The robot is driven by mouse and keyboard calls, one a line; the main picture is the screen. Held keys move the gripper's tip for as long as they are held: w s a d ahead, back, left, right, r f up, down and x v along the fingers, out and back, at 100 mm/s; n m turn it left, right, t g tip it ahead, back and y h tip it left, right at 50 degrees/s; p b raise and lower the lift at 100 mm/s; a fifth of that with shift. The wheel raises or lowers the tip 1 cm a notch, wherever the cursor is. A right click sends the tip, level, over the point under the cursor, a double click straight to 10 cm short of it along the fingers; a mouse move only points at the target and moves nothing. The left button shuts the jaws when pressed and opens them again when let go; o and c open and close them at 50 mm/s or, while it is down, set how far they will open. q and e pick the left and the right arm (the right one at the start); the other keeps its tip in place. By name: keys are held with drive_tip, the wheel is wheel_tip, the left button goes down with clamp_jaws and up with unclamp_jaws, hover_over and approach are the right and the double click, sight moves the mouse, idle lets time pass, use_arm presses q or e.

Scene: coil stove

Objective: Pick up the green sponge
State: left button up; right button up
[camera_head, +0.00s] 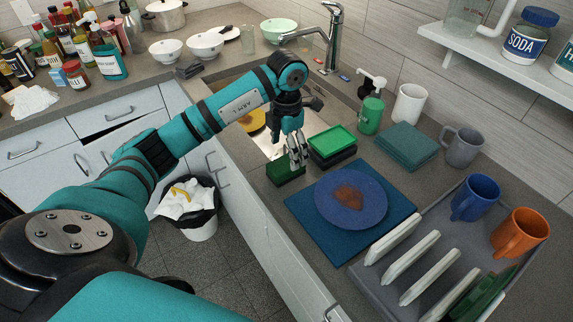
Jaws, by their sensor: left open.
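A dark green block that looks like the green sponge (284,173) lies on the counter just in front of the sink, left of the blue mat. My left gripper (298,162) reaches down from the left arm, with its fingers pointing down at the right end of the sponge. It is open, and its fingers overlap part of the sponge in view. Whether they touch it, I cannot tell. My right gripper is not in view.
A brighter green tray-like item (333,139) sits close to the right of my fingers. A blue plate with a brown stain (372,193) lies on a blue mat (313,226). The sink (262,140), faucet (333,35), green soap bottle (370,114) and dish rack (372,284) are nearby.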

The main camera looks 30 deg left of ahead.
sight(285, 163)
use_arm(q)
wheel_tip(285, 163, down, 2)
drive_tip(key=shift+s, duration=0.1)
wheel_tip(285, 163, down, 4)
drive_tip(key=p, duration=0.2)
drive_tip(key=shift+a+f+p, duration=0.15)
drive_tip(key=shift+f+p, duration=0.05)
drive_tip(key=shift+p, duration=0.1)
drive_tip(key=shift+f, duration=0.3)
drive_tip(key=c, duration=1.1)
drive_tip(key=shift+o, duration=0.2)
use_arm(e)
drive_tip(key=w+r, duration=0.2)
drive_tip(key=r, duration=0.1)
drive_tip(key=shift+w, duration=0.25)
use_arm(q)
drive_tip(key=shift+r, duration=0.1)
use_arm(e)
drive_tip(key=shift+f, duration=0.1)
